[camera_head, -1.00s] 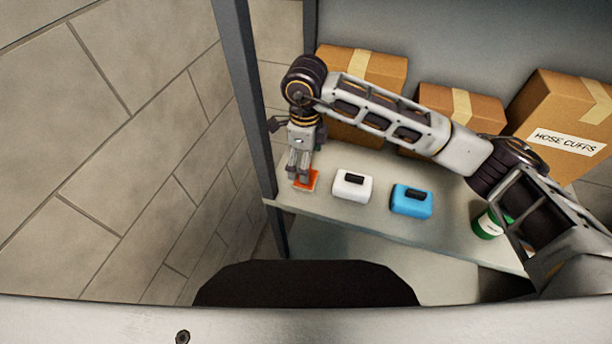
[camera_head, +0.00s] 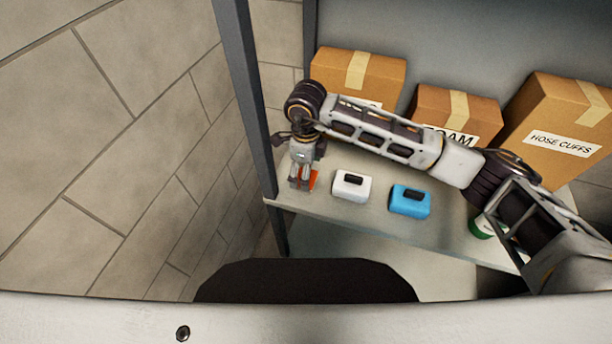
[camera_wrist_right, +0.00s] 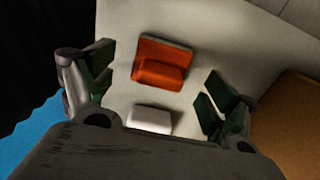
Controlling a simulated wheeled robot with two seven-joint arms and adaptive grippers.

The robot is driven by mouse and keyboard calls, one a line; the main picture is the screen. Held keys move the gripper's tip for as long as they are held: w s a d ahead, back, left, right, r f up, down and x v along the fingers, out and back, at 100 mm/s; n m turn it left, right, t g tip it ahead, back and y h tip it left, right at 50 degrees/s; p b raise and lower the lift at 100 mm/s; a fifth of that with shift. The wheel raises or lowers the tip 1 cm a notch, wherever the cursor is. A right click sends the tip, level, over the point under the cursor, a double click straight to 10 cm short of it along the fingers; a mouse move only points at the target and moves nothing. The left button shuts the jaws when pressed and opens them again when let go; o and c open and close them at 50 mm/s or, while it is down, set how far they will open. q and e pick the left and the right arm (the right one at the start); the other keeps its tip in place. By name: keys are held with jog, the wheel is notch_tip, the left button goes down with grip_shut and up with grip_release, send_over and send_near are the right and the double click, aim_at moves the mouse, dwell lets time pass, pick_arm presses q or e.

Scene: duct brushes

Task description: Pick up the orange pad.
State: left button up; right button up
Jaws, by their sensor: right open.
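The orange pad (camera_head: 314,181) is at the left end of the shelf and is partly hidden behind my right gripper (camera_head: 302,186) in the head view. In the right wrist view the orange pad (camera_wrist_right: 162,63) shows a flat base with a raised block on it. My right gripper (camera_wrist_right: 160,80) is open, with one finger on each side of the pad in that view. Gaps show between pad and fingers, and nothing is held. My left gripper is not in view.
A white item (camera_head: 351,186) and a blue item (camera_head: 410,201) stand to the right of the pad on the shelf (camera_head: 375,222). A green can (camera_head: 483,226) is partly behind my arm. Cardboard boxes (camera_head: 375,72) line the back. A dark post (camera_head: 245,90) stands close at left.

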jog(key=shift+f, duration=1.3)
jog(key=c, duration=1.1)
